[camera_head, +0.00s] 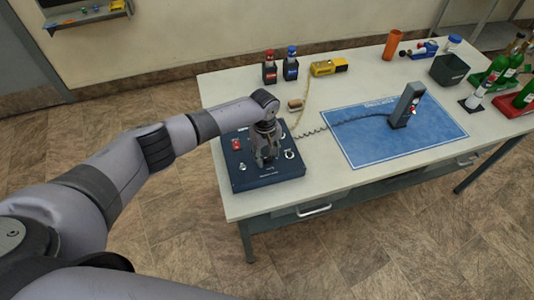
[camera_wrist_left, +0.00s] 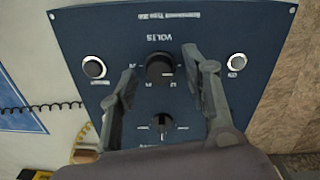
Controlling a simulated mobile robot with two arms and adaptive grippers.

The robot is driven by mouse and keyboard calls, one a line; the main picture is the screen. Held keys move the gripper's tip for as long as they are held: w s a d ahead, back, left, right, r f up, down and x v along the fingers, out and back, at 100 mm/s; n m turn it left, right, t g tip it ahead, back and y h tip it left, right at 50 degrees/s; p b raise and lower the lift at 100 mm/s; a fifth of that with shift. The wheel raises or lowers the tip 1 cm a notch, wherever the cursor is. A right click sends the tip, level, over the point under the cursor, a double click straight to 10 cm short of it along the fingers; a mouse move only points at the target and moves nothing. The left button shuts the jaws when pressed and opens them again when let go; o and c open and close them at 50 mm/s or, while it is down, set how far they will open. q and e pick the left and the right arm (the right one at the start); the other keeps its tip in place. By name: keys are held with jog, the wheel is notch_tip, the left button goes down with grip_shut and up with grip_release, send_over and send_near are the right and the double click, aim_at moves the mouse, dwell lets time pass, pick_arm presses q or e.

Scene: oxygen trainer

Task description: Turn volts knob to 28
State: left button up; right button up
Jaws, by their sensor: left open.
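The dark blue control panel (camera_head: 240,182) lies on the table's near left corner. In the left wrist view the panel (camera_wrist_left: 200,20) appears upside down, with the word VOLTS beside a black round knob (camera_wrist_left: 160,68). A second dark knob (camera_wrist_left: 162,122) with a pale pointer is nearer the wrist. My left gripper (camera_head: 265,160) points down over the panel, open. In the left wrist view its fingers are on either side of the volts knob, with visible gaps; contact cannot be seen. The knob's setting is too small to read. My right gripper is not in view.
The panel also carries a red switch (camera_head: 236,145) and white-ringed round fittings (camera_wrist_left: 95,67). A coiled black cord (camera_head: 325,127) runs right to a grey handheld device (camera_head: 406,105) on a blue mat (camera_head: 365,150). A yellow device (camera_head: 328,67) and small bottles (camera_head: 290,66) stand behind.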

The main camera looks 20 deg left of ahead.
pick_arm(q)
jog(key=shift+f, duration=0.2)
jog(key=shift+c, duration=0.5)
grip_shut()
